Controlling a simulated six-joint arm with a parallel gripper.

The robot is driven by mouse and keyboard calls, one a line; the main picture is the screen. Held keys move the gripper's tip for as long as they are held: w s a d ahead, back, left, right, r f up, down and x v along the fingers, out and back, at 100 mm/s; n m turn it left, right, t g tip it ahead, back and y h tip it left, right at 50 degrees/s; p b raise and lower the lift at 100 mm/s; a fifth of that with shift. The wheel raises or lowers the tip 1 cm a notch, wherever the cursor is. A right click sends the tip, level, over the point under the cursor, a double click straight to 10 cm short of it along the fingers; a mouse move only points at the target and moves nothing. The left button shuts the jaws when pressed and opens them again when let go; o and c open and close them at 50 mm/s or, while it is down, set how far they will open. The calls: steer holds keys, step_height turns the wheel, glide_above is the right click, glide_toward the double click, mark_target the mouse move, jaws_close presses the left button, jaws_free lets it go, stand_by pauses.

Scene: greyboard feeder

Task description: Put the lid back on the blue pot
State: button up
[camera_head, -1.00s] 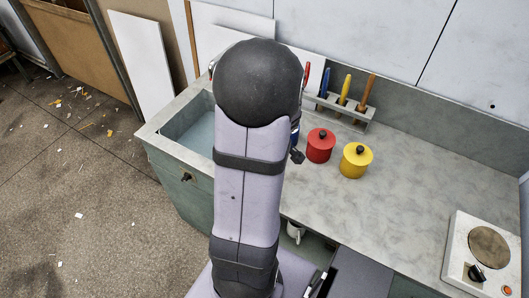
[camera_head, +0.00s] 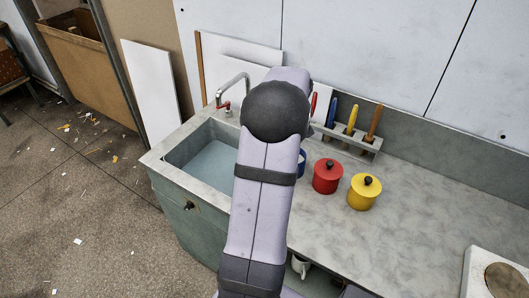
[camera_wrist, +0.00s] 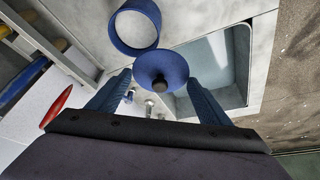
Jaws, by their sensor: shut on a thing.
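The blue pot (camera_wrist: 126,48) stands open in the wrist view, at the upper left of centre. In the head view only a sliver of the blue pot (camera_head: 302,163) shows beside my arm. The round blue lid (camera_wrist: 163,61) has a dark knob, which faces the wrist camera. My gripper (camera_wrist: 158,78) is shut on the lid, with one finger on either side of it. The lid appears just beside the pot in the wrist view, apart from its opening; its height above the counter is unclear. My arm hides the gripper and lid in the head view.
A red pot (camera_head: 327,178) and a yellow pot (camera_head: 364,194), both lidded, stand right of the blue pot. A utensil rack (camera_head: 345,140) stands behind them. The sink (camera_head: 190,139) with its tap (camera_head: 232,88) is left. The counter's right part is clear up to a hotplate (camera_head: 490,264).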

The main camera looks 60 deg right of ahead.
steer(key=s+d+r+m, duration=0.1)
steer(key=m, duration=0.1)
steer(key=d+r+m+h, duration=0.1)
steer(key=shift+s+r+m+g, duration=0.15)
steer(key=shift+s+m+g, duration=0.25)
steer(key=shift+s+d+r+m+g+h, duration=0.15)
steer(key=shift+s+r+m+g+h, duration=0.1)
steer(key=shift+m, duration=0.35)
steer(key=shift+s+d+r+m+g+h, duration=0.15)
steer(key=shift+s+m, duration=0.05)
steer(key=shift+m, duration=0.4)
steer(key=shift+s+r+m+g, duration=0.1)
steer(key=shift+s+m+g, duration=0.2)
steer(key=shift+m, duration=0.3)
steer(key=m+g, duration=0.1)
steer(key=m, duration=0.1)
steer(key=s+m+g, duration=0.1)
steer(key=m, duration=0.2)
steer(key=m+g, duration=0.1)
steer(key=m, duration=0.2)
steer(key=shift+s+a, duration=0.25)
steer(key=shift+s, duration=0.1)
steer(key=shift+f, duration=0.25)
step_height(320, 180, down, 6)
steer(key=b, duration=0.4)
steer(key=shift+b, duration=0.4)
steer(key=shift+f+b, duration=0.2)
steer(key=shift+b, duration=0.15)
stand_by(0.3)
